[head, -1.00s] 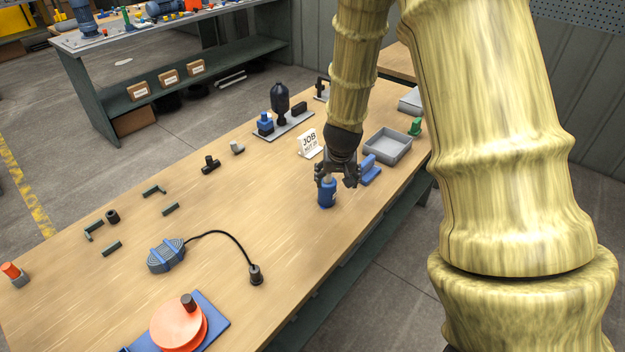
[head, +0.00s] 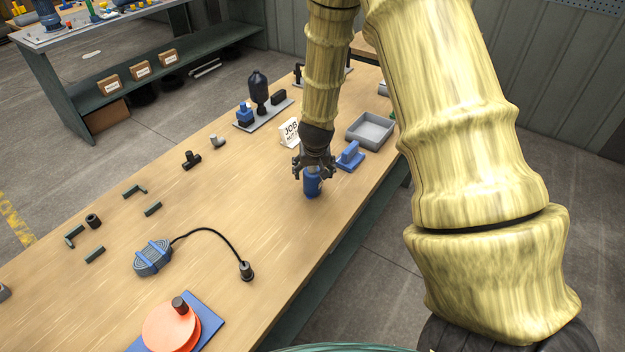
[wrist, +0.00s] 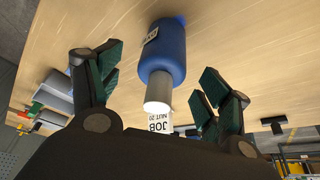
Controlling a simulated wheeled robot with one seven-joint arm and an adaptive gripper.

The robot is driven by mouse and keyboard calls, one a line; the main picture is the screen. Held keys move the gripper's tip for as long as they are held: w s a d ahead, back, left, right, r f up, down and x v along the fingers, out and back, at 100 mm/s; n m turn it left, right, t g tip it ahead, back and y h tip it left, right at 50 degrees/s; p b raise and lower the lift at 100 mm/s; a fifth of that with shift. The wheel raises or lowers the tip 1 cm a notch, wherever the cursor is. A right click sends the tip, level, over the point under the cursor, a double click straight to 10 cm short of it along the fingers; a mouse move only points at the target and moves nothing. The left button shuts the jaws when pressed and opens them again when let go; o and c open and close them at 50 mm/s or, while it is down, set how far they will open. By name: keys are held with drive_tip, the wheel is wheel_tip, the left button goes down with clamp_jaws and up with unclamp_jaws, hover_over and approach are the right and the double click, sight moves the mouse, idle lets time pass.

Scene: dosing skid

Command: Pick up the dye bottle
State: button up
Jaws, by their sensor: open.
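The dye bottle (head: 312,187) is a small blue bottle standing on the wooden workbench (head: 215,185) near its right edge. In the wrist view the blue bottle (wrist: 163,50) shows a grey cap and a white label, with the cap toward my gripper. My gripper (head: 313,172) is over the bottle, pointing down. In the wrist view my gripper (wrist: 155,85) is open, with one dark green-padded finger on each side of the bottle and gaps to both. The head view hides the bottle's top behind the fingers.
A blue block-shaped fixture (head: 349,156) and a grey tray (head: 371,130) stand close to the right of my gripper. A white job sign (head: 289,132) stands behind it. A corded blue-grey device (head: 153,258) lies to the left. The bench between is clear.

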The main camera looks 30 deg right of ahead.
sight(312, 172)
drive_tip(key=shift+p+x, duration=0.6)
drive_tip(key=shift+x, duration=1.75)
drive_tip(key=shift+a, duration=0.15)
drive_tip(key=c, duration=1.3)
